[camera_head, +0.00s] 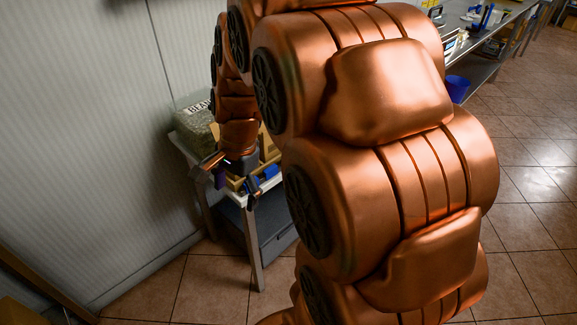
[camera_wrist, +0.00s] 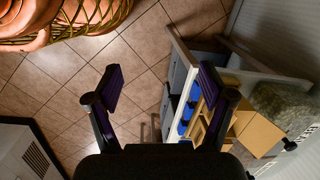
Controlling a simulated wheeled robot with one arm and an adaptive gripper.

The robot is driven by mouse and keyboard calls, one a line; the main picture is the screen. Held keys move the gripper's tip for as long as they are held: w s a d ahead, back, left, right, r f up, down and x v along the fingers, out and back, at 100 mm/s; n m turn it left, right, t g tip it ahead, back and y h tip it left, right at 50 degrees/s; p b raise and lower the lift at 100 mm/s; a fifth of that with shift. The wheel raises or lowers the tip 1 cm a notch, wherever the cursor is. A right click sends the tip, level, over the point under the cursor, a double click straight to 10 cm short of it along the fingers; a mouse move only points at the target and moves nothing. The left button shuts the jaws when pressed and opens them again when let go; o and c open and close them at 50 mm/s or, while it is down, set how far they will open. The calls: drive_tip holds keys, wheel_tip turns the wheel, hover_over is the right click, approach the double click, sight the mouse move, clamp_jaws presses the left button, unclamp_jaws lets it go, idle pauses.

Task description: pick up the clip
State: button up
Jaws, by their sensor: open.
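I cannot make out the clip for certain in either view. My gripper (camera_head: 235,181) is at the near edge of a small table (camera_head: 255,252) by the wall, partly hidden behind my arm. A wooden tray or crate (camera_wrist: 218,124) and blue items (camera_wrist: 187,117) lie on the table by the right finger. A blue item (camera_head: 271,171) also shows beside my gripper in the head view.
A sack lettered like "BEANS" (camera_head: 198,128) stands at the table's back; it also shows in the wrist view (camera_wrist: 285,106). A cardboard-coloured box (camera_wrist: 259,134) is beside it. The ribbed wall (camera_head: 85,130) is close. A long counter (camera_head: 505,35) and blue bin (camera_head: 457,88) are far right.

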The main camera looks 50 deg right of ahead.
drive_tip(key=w+d+f+m+t+h+b, duration=0.1)
drive_tip(key=w+d+f+m+b, duration=0.15)
drive_tip(key=d+m, duration=0.6)
drive_tip(key=w+d+f+m+t+b, duration=0.1)
drive_tip(key=w+d+f+m, duration=0.35)
drive_tip(key=d, duration=0.65)
drive_tip(key=w+d+f+m+t+h+b, duration=0.1)
drive_tip(key=w+d+f+m+t+b, duration=0.15)
drive_tip(key=d+m, duration=0.55)
drive_tip(key=shift+n+g, duration=0.35)
drive_tip(key=shift+n, duration=0.05)
drive_tip(key=shift+w+d+p+x, duration=0.1)
drive_tip(key=shift+d+x, duration=0.15)
drive_tip(key=shift+x, duration=1)
drive_tip(key=shift+w+d+p+x, duration=0.1)
drive_tip(key=shift+d+x, duration=0.15)
drive_tip(key=shift+x, duration=0.95)
drive_tip(key=shift+w+d+p+x, duration=0.1)
drive_tip(key=shift+d+x, duration=0.1)
drive_tip(key=shift+x, duration=1.05)
drive_tip(key=shift+r, duration=0.2)
drive_tip(key=shift+s, duration=0.1)
drive_tip(key=c, duration=0.9)
